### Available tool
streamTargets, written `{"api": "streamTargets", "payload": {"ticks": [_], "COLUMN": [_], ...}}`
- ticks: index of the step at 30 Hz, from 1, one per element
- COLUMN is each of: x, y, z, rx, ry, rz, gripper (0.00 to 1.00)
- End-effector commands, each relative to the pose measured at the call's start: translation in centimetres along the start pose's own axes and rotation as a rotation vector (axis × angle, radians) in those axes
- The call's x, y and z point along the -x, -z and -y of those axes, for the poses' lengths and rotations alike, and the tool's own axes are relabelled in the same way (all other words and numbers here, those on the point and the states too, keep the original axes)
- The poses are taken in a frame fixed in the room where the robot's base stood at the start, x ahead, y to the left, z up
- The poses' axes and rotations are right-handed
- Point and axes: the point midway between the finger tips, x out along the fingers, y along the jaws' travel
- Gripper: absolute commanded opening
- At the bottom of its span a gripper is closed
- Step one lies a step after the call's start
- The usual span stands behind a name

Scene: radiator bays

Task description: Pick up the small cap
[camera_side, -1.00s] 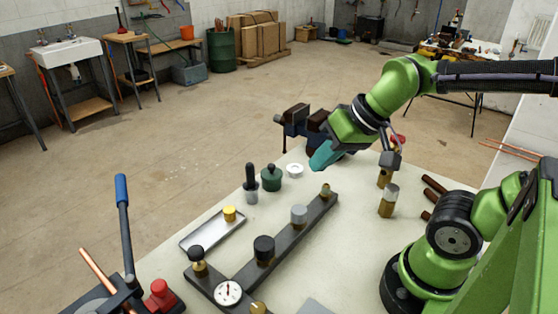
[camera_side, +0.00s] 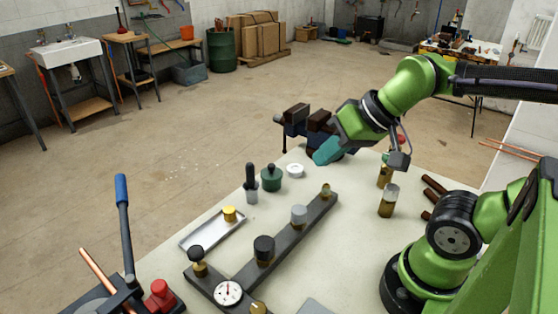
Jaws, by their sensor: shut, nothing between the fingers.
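Several cap-like pieces show, and I cannot tell for certain which is the small cap. A small olive-brass one (camera_side: 326,190) sits at the far end of the dark bar (camera_side: 287,233). A silver one (camera_side: 299,212) and a wider black one (camera_side: 264,246) stand nearer on the same bar. A yellow one (camera_side: 230,213) lies in the shallow metal tray (camera_side: 207,239). My gripper (camera_side: 326,157), with teal fingers, is shut and empty. In the picture it shows above the bar's far end, apart from all these pieces.
A green-black piece (camera_side: 271,178), a white ring (camera_side: 295,171) and a dark-handled tool (camera_side: 251,184) stand left of my gripper. Brass cylinders (camera_side: 388,204) stand to the right. A vice (camera_side: 305,124) is behind, and a dial gauge (camera_side: 228,292) sits at the front.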

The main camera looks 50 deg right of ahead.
Motion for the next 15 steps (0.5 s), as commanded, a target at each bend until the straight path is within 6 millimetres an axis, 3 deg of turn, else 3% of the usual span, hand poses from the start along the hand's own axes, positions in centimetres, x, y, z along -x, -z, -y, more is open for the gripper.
{"api": "streamTargets", "payload": {"ticks": [4,15], "x": [0.00,0.00], "y": [0.00,0.00], "z": [0.00,0.00], "rx": [0.000,0.000], "ry": [0.000,0.000], "rz": [0.000,0.000], "gripper": [0.03,0.60]}}
